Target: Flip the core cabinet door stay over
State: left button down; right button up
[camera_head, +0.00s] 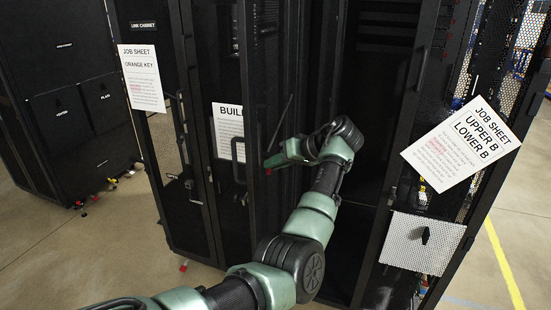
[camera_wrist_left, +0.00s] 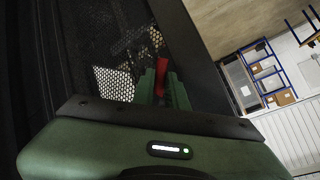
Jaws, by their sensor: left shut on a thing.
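My left gripper (camera_head: 274,162) reaches in front of the open middle cabinet, at the edge of its door. In the left wrist view its green fingers (camera_wrist_left: 161,84) are shut on a small red piece, which I take to be the door stay (camera_wrist_left: 157,66). The stay's red tip shows above the fingers and its lower part is hidden between them. In the head view a small red spot (camera_head: 268,171) shows by the fingertips. Which way up the stay lies I cannot tell. My right gripper is not in view.
The link cabinet door (camera_head: 150,125) with a job sheet (camera_head: 141,77) stands at left. A door with a tilted job sheet (camera_head: 461,144) and a white perforated panel (camera_head: 421,243) stands at right. A black cabinet (camera_head: 62,110) is far left. Floor (camera_head: 60,245) is clear at lower left.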

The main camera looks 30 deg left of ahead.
pick_arm(q)
jog(key=shift+r, duration=0.1)
dwell(0.5)
jog(key=c, duration=1.7)
grip_release()
jog(key=b+v, duration=0.3)
jog(key=v, duration=0.4)
jog(key=shift+w+d+r, duration=0.1)
jog(key=shift+d+r, duration=0.15)
jog(key=shift+r, duration=0.05)
jog(key=shift+f, duration=0.1)
